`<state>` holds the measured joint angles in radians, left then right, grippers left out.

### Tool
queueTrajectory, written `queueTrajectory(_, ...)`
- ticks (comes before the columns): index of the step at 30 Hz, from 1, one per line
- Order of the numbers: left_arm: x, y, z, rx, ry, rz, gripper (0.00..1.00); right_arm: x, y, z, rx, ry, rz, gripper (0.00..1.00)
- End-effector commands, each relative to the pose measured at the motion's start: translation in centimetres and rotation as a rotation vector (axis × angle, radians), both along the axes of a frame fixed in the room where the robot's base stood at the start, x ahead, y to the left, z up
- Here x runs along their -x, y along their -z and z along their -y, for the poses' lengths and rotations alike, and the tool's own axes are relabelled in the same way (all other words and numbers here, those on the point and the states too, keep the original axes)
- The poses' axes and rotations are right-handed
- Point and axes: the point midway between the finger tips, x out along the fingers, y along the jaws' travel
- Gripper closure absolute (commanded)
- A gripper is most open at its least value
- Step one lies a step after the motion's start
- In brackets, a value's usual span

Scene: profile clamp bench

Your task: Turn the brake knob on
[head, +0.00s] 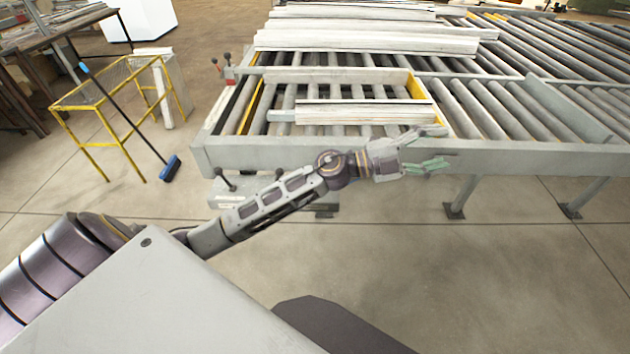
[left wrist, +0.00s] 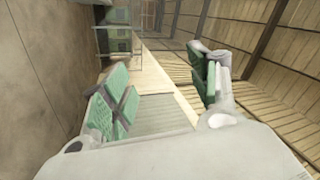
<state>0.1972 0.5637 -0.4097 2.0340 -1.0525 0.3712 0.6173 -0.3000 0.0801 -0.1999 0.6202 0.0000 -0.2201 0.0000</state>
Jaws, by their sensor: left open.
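The clamp bench (head: 420,157) is a grey frame with rollers. Two small knobs on levers stand at its left end: one reddish (head: 215,62) and one dark (head: 228,57). Another dark knob on a lever (head: 219,173) shows low under the front left corner. I cannot tell which of these is the brake knob. My left gripper (head: 437,148) is open and empty at the bench's front rail, well to the right of all these knobs. Its green-padded fingers stand apart in the left wrist view (left wrist: 160,62), with no knob between them. My right gripper is not in view.
A yellow frame stand (head: 100,108) and a blue-headed broom (head: 170,168) stand at left. The floor before the bench is clear.

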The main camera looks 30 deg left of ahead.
Motion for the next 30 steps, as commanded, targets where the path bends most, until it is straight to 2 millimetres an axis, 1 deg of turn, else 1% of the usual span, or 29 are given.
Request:
queueTrajectory(3,0.7,0.7,1.0,-0.108,0.085,0.034,0.40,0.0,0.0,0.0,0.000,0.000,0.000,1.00)
queueTrajectory(8,1.6,2.3,1.7,-0.265,0.192,0.058,0.40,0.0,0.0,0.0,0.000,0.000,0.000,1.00)
queueTrajectory(11,2.1,3.7,1.7,-0.367,0.252,0.061,0.40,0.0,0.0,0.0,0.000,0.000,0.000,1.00)
queueTrajectory(16,2.5,6.2,0.7,-0.553,0.337,0.048,0.40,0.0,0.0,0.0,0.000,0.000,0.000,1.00)
queueTrajectory(20,2.5,8.1,-0.9,-0.701,0.387,0.019,0.40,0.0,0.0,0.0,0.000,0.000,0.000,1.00)
queueTrajectory(23,2.4,9.6,-2.6,-0.815,0.416,-0.013,0.40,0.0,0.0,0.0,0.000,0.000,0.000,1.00)
queueTrajectory(26,2.1,10.9,-4.7,-0.932,0.436,-0.055,0.40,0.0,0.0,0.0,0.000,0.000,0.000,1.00)
queueTrajectory(30,1.8,12.3,-8.2,-1.094,0.450,-0.128,0.40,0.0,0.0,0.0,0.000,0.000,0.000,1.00)
